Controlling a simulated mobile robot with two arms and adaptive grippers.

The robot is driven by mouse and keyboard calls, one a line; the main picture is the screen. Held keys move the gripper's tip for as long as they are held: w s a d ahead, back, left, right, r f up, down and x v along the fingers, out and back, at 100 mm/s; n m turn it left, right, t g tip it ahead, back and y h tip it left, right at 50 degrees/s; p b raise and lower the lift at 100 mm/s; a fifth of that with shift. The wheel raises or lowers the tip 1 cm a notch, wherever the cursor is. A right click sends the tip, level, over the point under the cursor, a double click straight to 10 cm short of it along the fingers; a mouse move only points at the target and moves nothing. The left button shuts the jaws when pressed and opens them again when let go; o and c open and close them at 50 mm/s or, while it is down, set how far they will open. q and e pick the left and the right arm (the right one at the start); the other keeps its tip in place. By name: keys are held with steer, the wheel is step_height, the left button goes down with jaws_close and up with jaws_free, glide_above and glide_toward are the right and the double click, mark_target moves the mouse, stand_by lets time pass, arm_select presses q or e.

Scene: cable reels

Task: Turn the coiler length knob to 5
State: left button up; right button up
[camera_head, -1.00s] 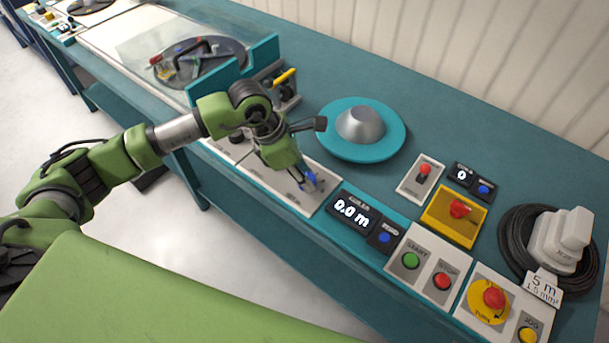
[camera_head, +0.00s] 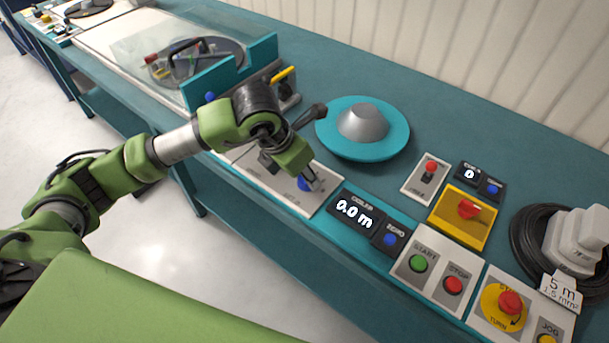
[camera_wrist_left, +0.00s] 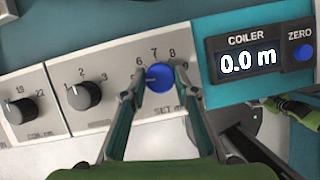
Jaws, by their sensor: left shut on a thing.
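The blue coiler length knob (camera_head: 303,184) sits on a pale control panel (camera_head: 278,188), left of the coiler display (camera_head: 354,211), which reads 0.0 m. In the left wrist view, the blue knob (camera_wrist_left: 160,78) has a dial with 6, 7 and 8 legible above it. A small pale mark on the knob's left part points roughly left; its exact reading is unclear. My left gripper (camera_head: 311,184) is shut on the knob, with one finger on each side of it in the left wrist view (camera_wrist_left: 158,88).
Two black knobs (camera_wrist_left: 84,95) (camera_wrist_left: 18,108) are left of the blue one. The blue zero button (camera_head: 390,239) is beside the display. A teal reel (camera_head: 385,145) lies behind the panel. Start (camera_head: 418,263) and stop (camera_head: 453,285) buttons and a cable coil (camera_head: 528,240) are to the right.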

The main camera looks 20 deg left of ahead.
stand_by(0.3)
arm_select(q)
steer(key=o, duration=1.1)
steer(key=shift+r, duration=0.1)
steer(key=v, duration=1.1)
steer(key=shift+s+a+r, duration=0.1)
steer(key=shift+s+r, duration=0.05)
steer(key=shift+r, duration=0.25)
